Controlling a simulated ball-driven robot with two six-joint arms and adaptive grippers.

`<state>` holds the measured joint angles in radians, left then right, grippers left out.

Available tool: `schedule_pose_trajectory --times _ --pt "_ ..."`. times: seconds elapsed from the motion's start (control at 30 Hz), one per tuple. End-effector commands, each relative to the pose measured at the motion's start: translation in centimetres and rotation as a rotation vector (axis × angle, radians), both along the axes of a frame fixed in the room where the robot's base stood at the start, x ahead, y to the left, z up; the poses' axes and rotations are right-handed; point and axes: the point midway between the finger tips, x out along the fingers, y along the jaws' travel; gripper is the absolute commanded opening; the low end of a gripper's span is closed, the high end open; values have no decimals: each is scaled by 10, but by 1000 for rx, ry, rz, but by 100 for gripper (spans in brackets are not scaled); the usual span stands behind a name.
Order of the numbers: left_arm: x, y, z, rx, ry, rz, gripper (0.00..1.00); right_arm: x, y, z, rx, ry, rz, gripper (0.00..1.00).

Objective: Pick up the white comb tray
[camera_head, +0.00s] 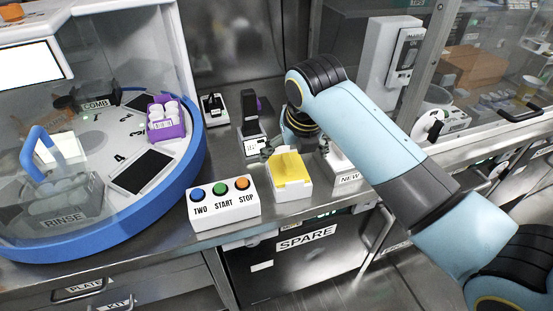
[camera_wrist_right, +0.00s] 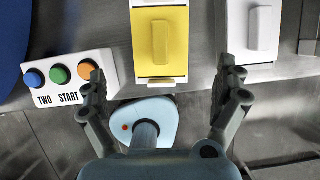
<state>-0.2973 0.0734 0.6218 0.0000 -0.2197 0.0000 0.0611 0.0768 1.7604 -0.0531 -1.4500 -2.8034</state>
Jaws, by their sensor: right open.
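A white piece with a raised ridge (camera_wrist_right: 262,28), which looks like the white comb tray, lies at the upper right of the right wrist view. In the head view, a white block with a NEW label (camera_head: 347,178) stands there, partly hidden by my right arm. A yellow piece with a similar ridge (camera_head: 290,168) sits in a white holder left of it. It also shows in the right wrist view (camera_wrist_right: 160,38). My right gripper (camera_wrist_right: 164,80) is open and empty, its fingers spread either side of the yellow piece's near end. My left gripper is out of view.
A white button box (camera_head: 223,203) with blue, green and orange buttons stands left of the yellow piece. A round machine with a blue rim (camera_head: 196,165) fills the left, holding a purple rack (camera_head: 167,131). A dark upright device (camera_head: 251,125) stands behind.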

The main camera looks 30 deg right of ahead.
Motion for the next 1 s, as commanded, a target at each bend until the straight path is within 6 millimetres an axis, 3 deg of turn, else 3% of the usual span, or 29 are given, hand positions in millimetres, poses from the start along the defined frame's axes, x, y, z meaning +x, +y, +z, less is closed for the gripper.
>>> schedule_pose_trajectory --times 0.27,0.47,0.7,1.0 --pt "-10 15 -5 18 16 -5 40 17 -6 -39 0 -2 -2 100" --pt "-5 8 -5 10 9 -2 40 22 -8 -55 1 0 -2 100" --pt "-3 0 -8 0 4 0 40 34 -12 -90 1 -1 -3 100" --pt "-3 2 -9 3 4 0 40 37 -13 -98 1 -3 -1 100"
